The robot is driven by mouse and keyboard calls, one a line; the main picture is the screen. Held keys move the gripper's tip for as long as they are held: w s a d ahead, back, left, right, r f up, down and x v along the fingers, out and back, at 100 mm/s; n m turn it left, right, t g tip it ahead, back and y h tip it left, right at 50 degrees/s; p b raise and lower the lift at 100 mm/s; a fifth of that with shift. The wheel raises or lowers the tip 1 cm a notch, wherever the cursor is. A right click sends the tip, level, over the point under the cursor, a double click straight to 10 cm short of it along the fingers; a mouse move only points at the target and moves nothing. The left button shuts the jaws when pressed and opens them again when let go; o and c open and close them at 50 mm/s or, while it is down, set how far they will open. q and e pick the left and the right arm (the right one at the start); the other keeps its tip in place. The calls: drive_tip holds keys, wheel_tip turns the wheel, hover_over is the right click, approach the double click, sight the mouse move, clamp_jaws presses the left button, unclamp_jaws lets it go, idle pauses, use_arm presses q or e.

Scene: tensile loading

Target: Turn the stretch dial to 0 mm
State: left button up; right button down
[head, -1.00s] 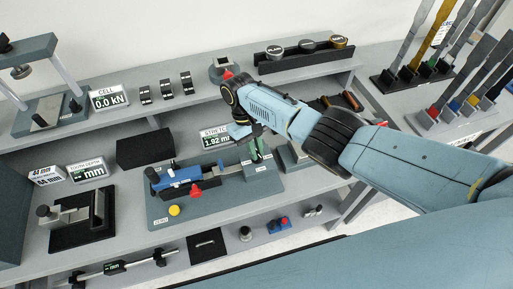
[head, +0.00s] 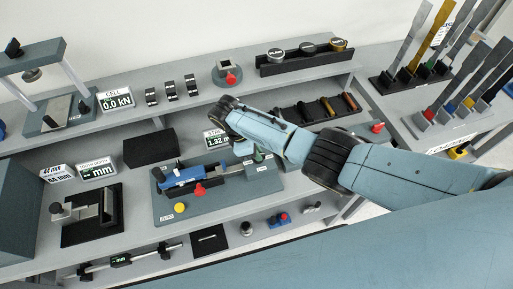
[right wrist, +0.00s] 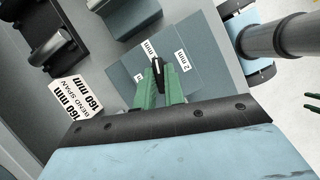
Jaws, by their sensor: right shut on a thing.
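The stretch dial (right wrist: 158,66) is a small dark knob with a white pointer line, on a grey-blue block with a "2 mm" label and another mm label. The green fingers of my right gripper (right wrist: 159,82) are shut on it, one on each side. In the head view my right gripper (head: 254,157) is at the right end of the stretch rig (head: 222,207), and my arm mostly hides the dial. The stretch display (head: 215,139) is partly covered and seems to read 1.32 mm. My left gripper is not in view.
The rig also carries a blue body (head: 187,177), a red knob (head: 199,190) and a yellow button (head: 180,208). A black block (head: 149,147) stands behind it. A "BEND SPAN 160 mm" sign (right wrist: 78,105) shows in the wrist view. The upper shelf holds a row of weights (head: 308,46).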

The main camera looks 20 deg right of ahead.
drive_tip(key=n+t, duration=0.1)
drive_tip(key=n, duration=0.2)
drive_tip(key=n+t, duration=0.1)
drive_tip(key=n, duration=0.2)
drive_tip(key=shift+s+n+t, duration=0.15)
drive_tip(key=shift+n+t, duration=0.15)
drive_tip(key=n+t, duration=0.1)
drive_tip(key=n, duration=0.2)
drive_tip(key=n+t+y, duration=0.1)
drive_tip(key=n, duration=0.2)
drive_tip(key=shift+s+d+r, duration=0.1)
drive_tip(key=shift+s, duration=0.05)
drive_tip(key=n+y, duration=0.1)
drive_tip(key=n, duration=0.1)
drive_tip(key=n+t+y, duration=0.1)
drive_tip(key=n, duration=0.1)
drive_tip(key=shift+d+n, duration=0.1)
drive_tip(key=shift+n, duration=0.3)
drive_tip(key=shift+n+y, duration=0.7)
drive_tip(key=shift+n, duration=1.2)
drive_tip(key=c, duration=1.5)
unclamp_jaws()
drive_tip(key=shift+s, duration=0.1)
